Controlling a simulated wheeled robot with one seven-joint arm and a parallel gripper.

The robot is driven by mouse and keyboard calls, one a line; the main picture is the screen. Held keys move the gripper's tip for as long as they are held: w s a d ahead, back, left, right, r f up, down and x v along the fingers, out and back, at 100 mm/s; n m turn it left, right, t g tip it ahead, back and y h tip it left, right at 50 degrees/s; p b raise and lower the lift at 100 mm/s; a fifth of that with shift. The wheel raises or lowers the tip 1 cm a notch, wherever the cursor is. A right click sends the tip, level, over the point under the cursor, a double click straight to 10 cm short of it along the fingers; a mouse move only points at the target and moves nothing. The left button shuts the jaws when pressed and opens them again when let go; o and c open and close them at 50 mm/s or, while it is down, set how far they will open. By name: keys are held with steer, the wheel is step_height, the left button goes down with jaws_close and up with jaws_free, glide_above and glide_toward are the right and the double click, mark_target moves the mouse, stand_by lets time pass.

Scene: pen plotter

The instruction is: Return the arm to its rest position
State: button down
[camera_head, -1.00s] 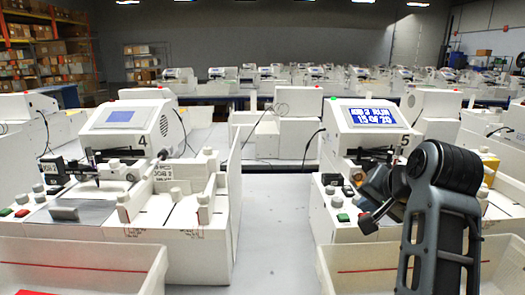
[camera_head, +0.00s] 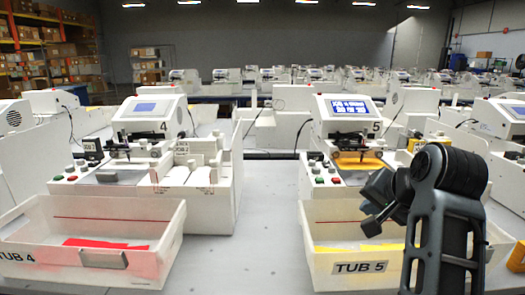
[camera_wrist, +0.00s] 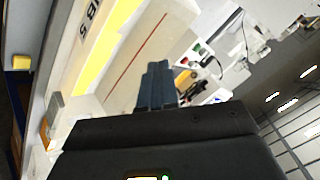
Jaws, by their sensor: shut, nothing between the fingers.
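My arm (camera_head: 440,220) is folded at the right of the head view, in front of station 5. My gripper (camera_wrist: 157,82) shows in the wrist view with its dark fingers together and nothing between them. In the head view the gripper (camera_head: 368,224) hangs at the left of the arm, over the tub labelled TUB 5 (camera_head: 325,262). The arm hides part of that tub and of the plotter numbered 5 (camera_head: 347,108) behind it. The tub also shows in the wrist view (camera_wrist: 120,70), tilted.
TUB 4 (camera_head: 30,235) holds red sheets (camera_head: 105,243) at the left, in front of plotter 4 (camera_head: 150,110). Yellow material (camera_head: 360,163) shows on plotter 5. A clear grey surface (camera_head: 240,240) lies between the tubs. More stations fill the background.

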steer(key=s+d+f+n+t+h, duration=0.1)
steer(key=s+d+f+n+h, duration=0.2)
steer(key=s+f, duration=0.65)
steer(key=s+d+f+n+t, duration=0.2)
steer(key=s+d+f, duration=0.2)
steer(key=s+f, duration=0.55)
steer(key=s+a+n+t+y, duration=0.1)
steer(key=s+a+n+y, duration=0.15)
steer(key=s, duration=1.65)
steer(key=s+a+r, duration=0.2)
steer(key=s+r, duration=0.2)
steer(key=s, duration=0.2)
steer(key=s+a+r+t, duration=0.1)
steer(key=s+a+r, duration=0.2)
steer(key=s, duration=0.3)
steer(key=shift+s+r+t, duration=0.3)
steer(key=shift+r, duration=0.1)
